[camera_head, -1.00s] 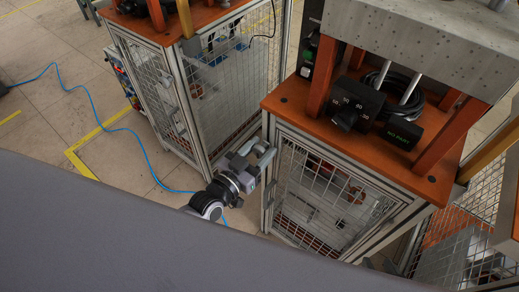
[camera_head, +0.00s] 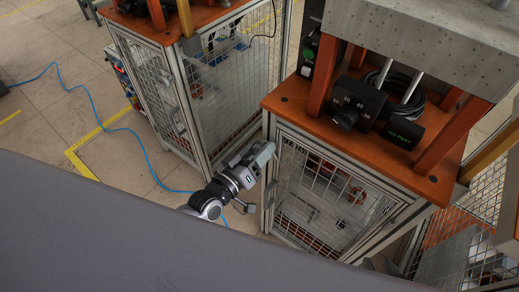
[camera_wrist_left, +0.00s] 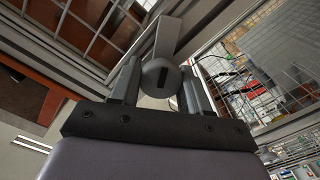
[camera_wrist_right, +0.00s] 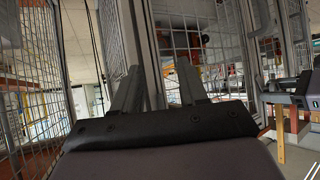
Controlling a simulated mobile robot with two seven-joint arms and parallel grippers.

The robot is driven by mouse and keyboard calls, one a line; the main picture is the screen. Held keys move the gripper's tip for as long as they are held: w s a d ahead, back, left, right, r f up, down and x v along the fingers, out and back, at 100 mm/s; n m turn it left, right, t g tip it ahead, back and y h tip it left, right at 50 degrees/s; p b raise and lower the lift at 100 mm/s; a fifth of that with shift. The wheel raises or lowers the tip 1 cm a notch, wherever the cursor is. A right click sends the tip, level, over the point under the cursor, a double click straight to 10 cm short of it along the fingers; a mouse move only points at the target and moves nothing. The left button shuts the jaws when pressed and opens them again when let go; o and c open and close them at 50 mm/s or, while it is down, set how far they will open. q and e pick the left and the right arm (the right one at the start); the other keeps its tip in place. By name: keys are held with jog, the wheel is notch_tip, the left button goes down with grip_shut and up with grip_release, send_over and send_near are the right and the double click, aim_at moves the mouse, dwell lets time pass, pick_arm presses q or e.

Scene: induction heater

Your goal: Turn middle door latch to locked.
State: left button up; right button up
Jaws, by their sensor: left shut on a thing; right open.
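The middle door latch (camera_wrist_left: 160,76) shows in the left wrist view as a grey round knob with a dark slot and a flat lever running up from it. My left gripper (camera_wrist_left: 158,84) has its fingers on both sides of the knob and is shut on it. In the head view my left gripper (camera_head: 262,158) is at the left front edge of the middle cabinet's mesh door (camera_head: 325,195), and the latch is mostly hidden behind it. My right gripper (camera_wrist_right: 160,88) is open and empty in the right wrist view, in front of metal frame posts and mesh.
The middle cabinet has an orange top (camera_head: 290,105) carrying a black control box (camera_head: 358,100) with a knob. Another mesh cabinet (camera_head: 215,90) stands behind to the left. A blue cable (camera_head: 110,135) lies on the open floor at left.

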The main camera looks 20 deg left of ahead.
pick_arm(q)
jog(key=n+b, duration=0.1)
jog(key=n, duration=0.4)
jog(key=shift+a+f+n, duration=0.1)
jog(key=shift+f+n, duration=0.05)
jog(key=shift+n, duration=0.15)
jog(key=n+b, duration=0.1)
jog(key=n, duration=0.2)
jog(key=shift+n+b, duration=0.45)
jog(key=shift+n, duration=0.85)
pick_arm(e)
jog(key=shift+w+a+f, duration=0.15)
jog(key=shift+f, duration=0.25)
jog(key=shift+w+a+f, duration=0.1)
jog(key=shift+f, duration=0.35)
pick_arm(q)
jog(key=o, duration=0.9)
pick_arm(e)
jog(key=shift+a, duration=0.15)
pick_arm(q)
jog(key=shift+v, duration=3.6)
